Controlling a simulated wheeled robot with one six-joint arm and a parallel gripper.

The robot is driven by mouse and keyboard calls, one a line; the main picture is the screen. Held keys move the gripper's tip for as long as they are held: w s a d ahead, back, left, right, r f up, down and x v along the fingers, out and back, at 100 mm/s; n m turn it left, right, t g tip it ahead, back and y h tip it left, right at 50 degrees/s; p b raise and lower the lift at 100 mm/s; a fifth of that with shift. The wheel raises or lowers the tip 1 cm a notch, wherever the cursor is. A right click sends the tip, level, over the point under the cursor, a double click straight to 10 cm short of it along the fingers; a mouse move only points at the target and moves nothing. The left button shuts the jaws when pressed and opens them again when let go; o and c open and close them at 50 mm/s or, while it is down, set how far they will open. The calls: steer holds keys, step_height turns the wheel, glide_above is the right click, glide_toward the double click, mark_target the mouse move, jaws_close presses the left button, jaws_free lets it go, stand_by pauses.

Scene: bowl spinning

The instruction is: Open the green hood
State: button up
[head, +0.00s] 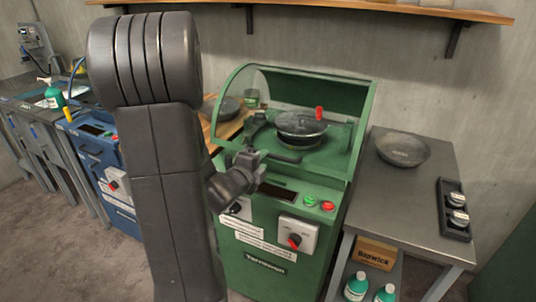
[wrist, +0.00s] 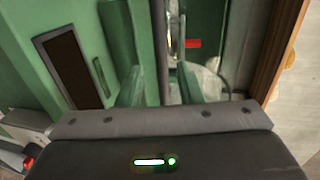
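The green hood (head: 363,125) has a green frame and clear panels. It appears down over the round work area of the green machine (head: 315,265) in the head view. Inside is a dark round bowl or plate (head: 300,124) with a red piece (head: 319,112) above it. My gripper (head: 258,157) is at the front left of the hood's lower edge, above the control panel. In the wrist view my gripper (wrist: 160,85) has its two fingers apart, with a narrow upright bar between them. I cannot tell whether they touch it.
A grey side table (head: 425,190) at the right holds a metal bowl (head: 403,149) and a dark tray (head: 447,222). A blue machine (head: 97,155) stands at the left. A wooden shelf (head: 400,10) runs along the wall above. My arm hides part of the green machine's left side.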

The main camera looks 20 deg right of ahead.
mark_target(268, 155)
steer(key=shift+x, duration=2.75)
steer(key=shift+w+a, duration=0.1)
steer(key=shift+c, duration=0.4)
jaws_close()
